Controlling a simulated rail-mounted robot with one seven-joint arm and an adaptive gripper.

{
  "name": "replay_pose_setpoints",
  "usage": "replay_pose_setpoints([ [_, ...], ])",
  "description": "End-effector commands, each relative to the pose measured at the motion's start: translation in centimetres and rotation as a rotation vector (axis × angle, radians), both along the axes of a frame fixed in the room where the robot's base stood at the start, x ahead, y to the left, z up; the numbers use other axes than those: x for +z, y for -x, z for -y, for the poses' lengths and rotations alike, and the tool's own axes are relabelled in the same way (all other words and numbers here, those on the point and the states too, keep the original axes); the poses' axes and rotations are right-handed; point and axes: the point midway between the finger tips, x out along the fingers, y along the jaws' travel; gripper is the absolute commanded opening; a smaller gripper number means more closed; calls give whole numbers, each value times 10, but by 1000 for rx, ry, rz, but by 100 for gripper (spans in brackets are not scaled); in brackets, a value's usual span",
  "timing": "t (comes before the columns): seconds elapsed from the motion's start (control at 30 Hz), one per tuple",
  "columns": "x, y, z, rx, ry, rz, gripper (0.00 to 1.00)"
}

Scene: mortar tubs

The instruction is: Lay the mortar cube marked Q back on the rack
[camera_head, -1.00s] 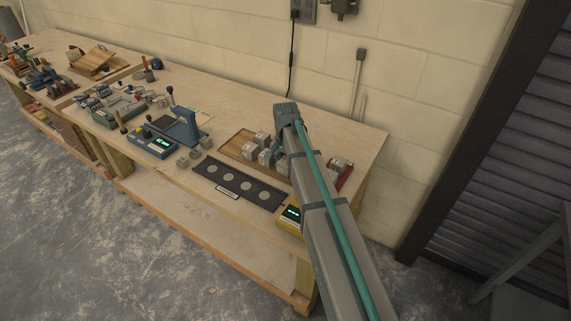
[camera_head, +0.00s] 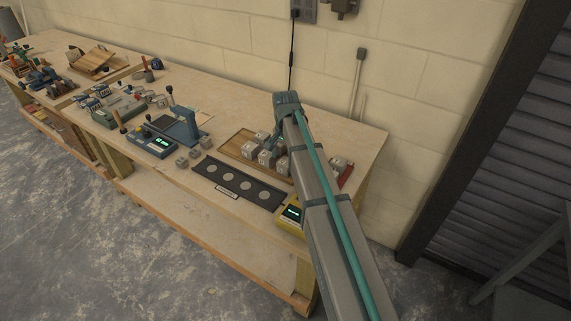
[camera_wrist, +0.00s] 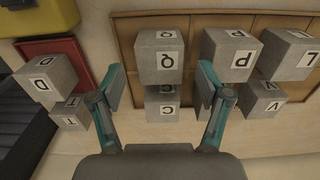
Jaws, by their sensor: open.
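The grey cube marked Q (camera_wrist: 160,57) is in the wooden tray (camera_wrist: 190,21), in the top row of the wrist view, with cube C (camera_wrist: 160,105) close below it. My gripper (camera_wrist: 160,88) is open and empty, its two fingers apart on either side of the Q and C column; I see no clear contact. In the head view, my gripper (camera_head: 271,141) is over the wooden tray (camera_head: 236,150), partly hidden by my arm, and the letters are too small to read. Which piece is the rack is not marked.
Cubes P (camera_wrist: 231,54), L (camera_wrist: 291,54) and V (camera_wrist: 264,98) stand close on the right. Cubes D (camera_wrist: 46,80) and T (camera_wrist: 69,113) are left, by a red tray (camera_wrist: 68,50). A black strip with pale discs (camera_head: 238,184) and a yellow device (camera_head: 291,212) lie in front.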

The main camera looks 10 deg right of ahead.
Motion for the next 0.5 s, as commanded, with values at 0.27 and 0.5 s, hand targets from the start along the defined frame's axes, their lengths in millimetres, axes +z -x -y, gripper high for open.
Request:
replay_pose_setpoints([
  [0.27, 50, -2, 0, 0, 0, 3, 77],
  [0.5, 77, -1, 0, 0, 0, 1, 77],
])
